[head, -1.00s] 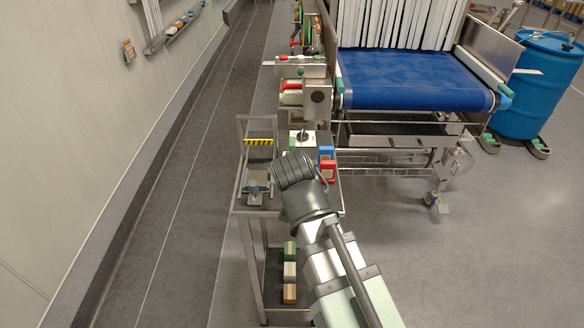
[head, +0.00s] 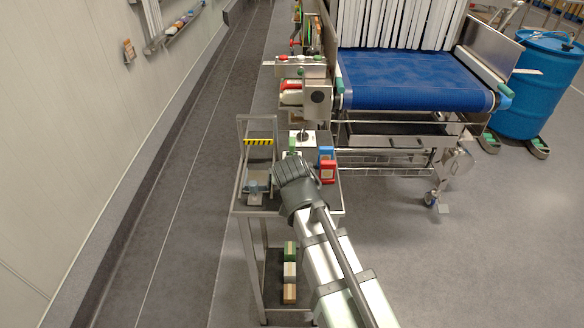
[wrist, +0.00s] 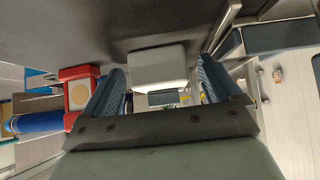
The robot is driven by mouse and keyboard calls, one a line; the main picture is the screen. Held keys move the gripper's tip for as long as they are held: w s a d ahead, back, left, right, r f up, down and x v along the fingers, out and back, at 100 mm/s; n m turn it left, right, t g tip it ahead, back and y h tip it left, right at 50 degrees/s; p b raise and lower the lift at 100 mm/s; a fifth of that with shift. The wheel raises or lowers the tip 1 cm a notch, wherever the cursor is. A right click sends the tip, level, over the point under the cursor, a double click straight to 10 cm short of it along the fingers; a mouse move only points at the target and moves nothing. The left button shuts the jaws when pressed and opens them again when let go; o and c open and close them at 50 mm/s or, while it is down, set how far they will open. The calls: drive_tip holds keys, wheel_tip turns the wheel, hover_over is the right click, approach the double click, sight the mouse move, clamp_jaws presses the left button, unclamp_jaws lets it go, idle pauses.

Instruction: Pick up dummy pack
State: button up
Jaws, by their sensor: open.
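My gripper (head: 294,172) is over the small metal table (head: 240,205) in the head view, its fingertips hidden. In the wrist view my gripper (wrist: 160,82) shows two ribbed blue-grey fingers, open and apart. A pale grey-white block (wrist: 158,58) shows between and beyond them, with no contact visible. A red pack (wrist: 80,90) with a pale label is just left of the fingers. In the head view the red pack (head: 327,173) stands right of my gripper, with a blue pack (head: 326,153) behind it. I cannot tell which of these is the dummy pack.
A grey device (head: 255,191) sits at the table's left, before a frame with a striped yellow-black bar (head: 259,142). A green-topped item (head: 292,144) is behind my gripper. The blue conveyor (head: 410,82) is back right. Several small boxes (head: 289,272) are on the lower shelf.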

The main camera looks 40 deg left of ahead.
drive_tip(key=shift+w+f, duration=0.1)
drive_tip(key=c, duration=1.2)
